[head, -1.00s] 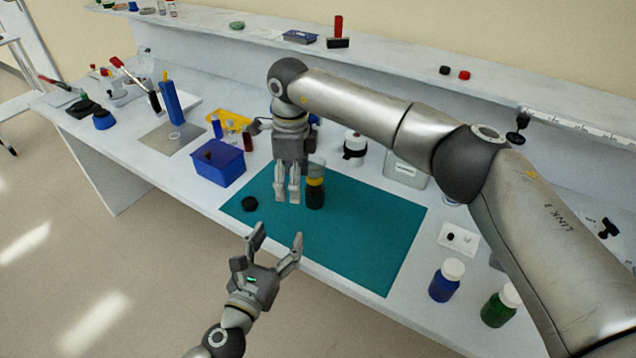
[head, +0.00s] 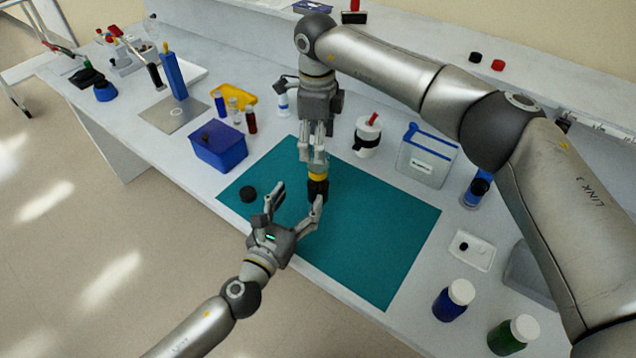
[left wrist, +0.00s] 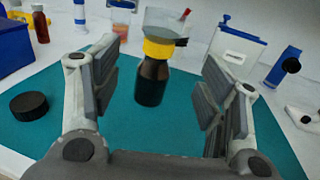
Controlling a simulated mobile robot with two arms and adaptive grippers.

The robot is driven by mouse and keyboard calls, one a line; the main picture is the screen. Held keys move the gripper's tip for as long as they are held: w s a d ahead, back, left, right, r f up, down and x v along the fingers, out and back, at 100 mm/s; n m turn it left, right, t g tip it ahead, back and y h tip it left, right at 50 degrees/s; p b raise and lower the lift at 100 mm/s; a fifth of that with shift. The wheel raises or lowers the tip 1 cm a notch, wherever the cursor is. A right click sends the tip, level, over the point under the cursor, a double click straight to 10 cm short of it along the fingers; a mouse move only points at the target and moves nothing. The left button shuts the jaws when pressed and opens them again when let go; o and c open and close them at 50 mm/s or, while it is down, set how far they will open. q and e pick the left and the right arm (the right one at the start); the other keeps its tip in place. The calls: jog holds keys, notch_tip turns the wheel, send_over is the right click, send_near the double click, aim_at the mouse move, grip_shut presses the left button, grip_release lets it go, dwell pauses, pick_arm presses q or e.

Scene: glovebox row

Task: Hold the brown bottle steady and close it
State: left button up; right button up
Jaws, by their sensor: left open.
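The brown bottle (head: 317,191) stands upright on the teal mat (head: 375,240), with a yellow ring around its neck and a pale grey, see-through piece on top, perhaps a funnel. In the left wrist view the bottle (left wrist: 152,82) is between the spread fingers, a little beyond them. A black cap (head: 249,194) lies on the mat left of the bottle; it also shows in the left wrist view (left wrist: 29,106). My left gripper (head: 298,199) is open and empty in front of the bottle. My right gripper (head: 311,155) points down above or behind the bottle; its grip is unclear.
A blue bin (head: 219,146) and small vials (head: 236,110) are left of the mat. A white bottle with a black band (head: 367,138) and a clear box (head: 427,158) stand behind. Blue (head: 453,300) and green (head: 513,335) bottles stand front right. The mat's right half is clear.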

aim_at(314, 175)
pick_arm(q)
jog(key=x, duration=1)
jog(key=shift+w+d+f, duration=0.1)
jog(key=shift+w+d, duration=0.05)
jog(key=shift+w, duration=0.25)
pick_arm(e)
jog(key=shift+w+d+f, duration=0.1)
jog(key=shift+w+d, duration=0.05)
jog(key=shift+w, duration=0.1)
pick_arm(q)
jog(key=c, duration=1.5)
pick_arm(e)
jog(key=shift+o, duration=0.6)
jog(key=shift+s+r, duration=0.2)
jog(key=shift+r, duration=0.25)
jog(key=r, duration=0.2)
jog(key=d+r+m+y, duration=0.1)
jog(key=r, duration=0.1)
jog(key=r+m, duration=0.1)
jog(key=r, duration=0.1)
jog(key=shift+s+d+r+t+y, duration=0.25)
jog(key=shift+d+r+t+y, duration=0.05)
jog(key=shift+d+t, duration=0.1)
